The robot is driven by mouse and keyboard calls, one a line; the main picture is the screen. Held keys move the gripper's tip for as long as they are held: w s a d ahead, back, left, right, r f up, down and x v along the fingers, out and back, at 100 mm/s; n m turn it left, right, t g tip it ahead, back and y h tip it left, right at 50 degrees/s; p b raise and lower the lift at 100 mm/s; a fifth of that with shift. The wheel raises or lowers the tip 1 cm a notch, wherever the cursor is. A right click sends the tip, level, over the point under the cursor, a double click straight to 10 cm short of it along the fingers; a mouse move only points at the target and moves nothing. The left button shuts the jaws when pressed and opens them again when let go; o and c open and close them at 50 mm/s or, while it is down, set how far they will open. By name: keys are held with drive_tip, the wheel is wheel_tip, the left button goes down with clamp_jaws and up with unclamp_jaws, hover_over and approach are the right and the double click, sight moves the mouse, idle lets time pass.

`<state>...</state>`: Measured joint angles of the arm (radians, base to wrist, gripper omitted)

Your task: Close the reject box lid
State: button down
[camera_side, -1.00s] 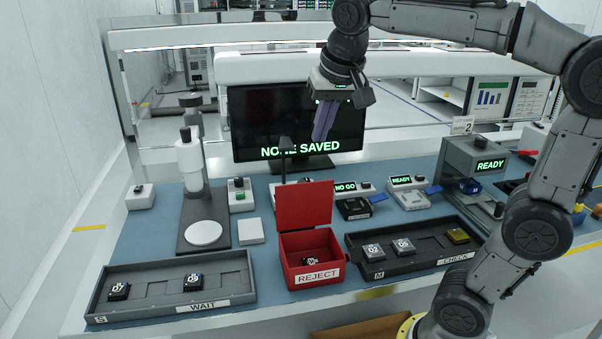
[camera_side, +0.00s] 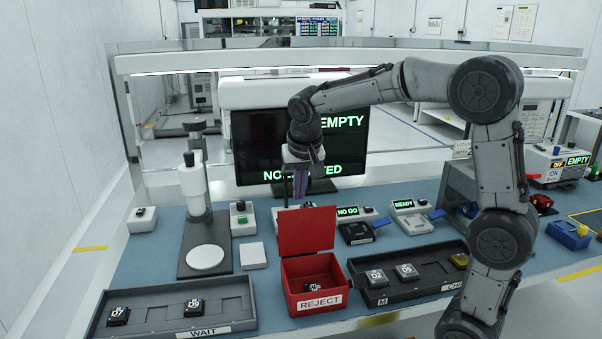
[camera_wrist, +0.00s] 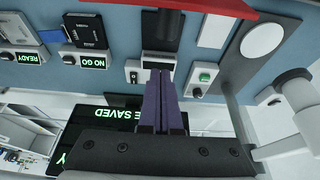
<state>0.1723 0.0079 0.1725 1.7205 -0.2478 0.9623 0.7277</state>
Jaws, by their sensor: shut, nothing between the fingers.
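The red reject box (camera_side: 318,299), labelled REJECT, stands at the front middle of the bench with a dark chip inside. Its red lid (camera_side: 306,230) stands open, upright at the back edge. In the wrist view a red edge, likely the lid (camera_wrist: 200,7), crosses the top. My gripper (camera_side: 300,198) is above and behind the lid in the side view, its purple fingers pointing down, shut and empty. The fingers also show in the wrist view (camera_wrist: 161,78). In the side view the lid's upper edge lies just below the fingertips, and I see no contact.
The WAIT tray (camera_side: 250,318) lies left of the box and the CHECK tray (camera_side: 405,293) right of it, both holding chips. A microscope-like stand (camera_side: 202,225) is behind left. A monitor (camera_side: 262,150) and small NO GO and READY units are behind.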

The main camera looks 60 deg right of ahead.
sight(305, 206)
drive_tip(key=shift+s+a+r, duration=0.15)
drive_tip(key=shift+s+a, duration=1.3)
drive_tip(key=shift+a, duration=0.1)
drive_tip(key=shift+s+a+r+t+h, duration=0.1)
drive_tip(key=shift+s+a+t+h, duration=0.25)
drive_tip(key=shift+t+h, duration=0.2)
drive_tip(key=shift+s+a+r+t+h, duration=0.1)
drive_tip(key=shift+s+a+t+h, duration=0.2)
drive_tip(key=shift+t+h, duration=0.25)
drive_tip(key=shift+s+a, duration=0.35)
drive_tip(key=shift+s, duration=0.05)
drive_tip(key=s+a+f, duration=0.4)
drive_tip(key=s+a, duration=0.1)
drive_tip(key=s+a+f, duration=0.2)
drive_tip(key=s+a, duration=0.1)
drive_tip(key=shift+s+a+f, duration=0.1)
drive_tip(key=shift+s+f, duration=0.05)
